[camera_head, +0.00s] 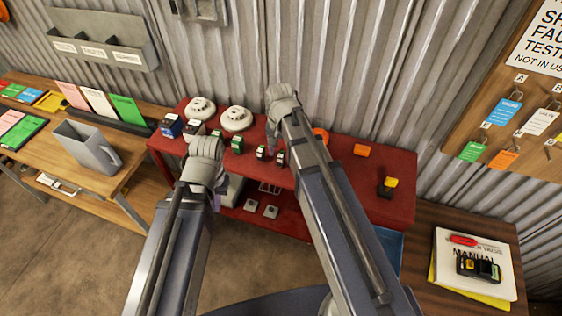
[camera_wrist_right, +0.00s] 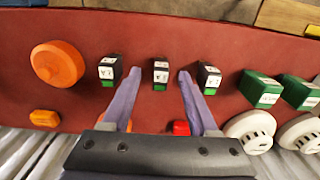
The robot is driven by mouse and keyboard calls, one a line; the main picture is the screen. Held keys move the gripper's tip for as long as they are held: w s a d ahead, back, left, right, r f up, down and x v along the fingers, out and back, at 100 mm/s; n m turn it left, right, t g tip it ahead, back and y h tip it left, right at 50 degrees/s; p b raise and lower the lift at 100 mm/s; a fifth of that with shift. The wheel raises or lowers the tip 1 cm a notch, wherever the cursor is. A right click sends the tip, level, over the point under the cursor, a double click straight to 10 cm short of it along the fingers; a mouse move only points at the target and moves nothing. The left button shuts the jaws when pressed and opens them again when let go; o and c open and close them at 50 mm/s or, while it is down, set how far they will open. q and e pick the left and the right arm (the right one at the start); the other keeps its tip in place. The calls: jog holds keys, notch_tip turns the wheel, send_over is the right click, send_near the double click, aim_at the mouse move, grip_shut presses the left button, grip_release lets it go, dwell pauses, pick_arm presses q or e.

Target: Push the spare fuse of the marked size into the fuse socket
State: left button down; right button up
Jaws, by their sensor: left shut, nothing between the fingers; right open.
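Three small black-and-green blocks with white labels, which look like the fuses, stand in a row on the red bench in the right wrist view: a left one (camera_wrist_right: 108,70), a middle one (camera_wrist_right: 161,73) and a right one (camera_wrist_right: 208,76). Their labels are too small to read surely. My right gripper (camera_wrist_right: 158,74) is open, its fingers either side of the middle block, apart from it; the head view shows it above the bench (camera_head: 272,140). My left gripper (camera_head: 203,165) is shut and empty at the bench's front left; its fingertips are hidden. I cannot tell which thing is the socket.
The red bench (camera_head: 390,209) also holds white round detectors (camera_head: 236,118), green boxes (camera_wrist_right: 258,90), an orange round thing (camera_wrist_right: 58,63), an orange block (camera_head: 361,150) and a black-and-yellow piece (camera_head: 387,187). A black-and-yellow device (camera_head: 478,266) lies on a manual at right. Corrugated wall stands behind.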

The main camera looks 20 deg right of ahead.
aim_at(281, 154)
jog(key=f+b, duration=0.2)
jog(key=f, duration=0.1)
jog(key=f+b, duration=0.1)
jog(key=b, duration=0.1)
jog(key=shift+w+d+f, duration=0.15)
jog(key=shift+w+f, duration=0.2)
jog(key=shift+r, duration=0.1)
jog(key=shift+c, duration=0.2)
grip_shut()
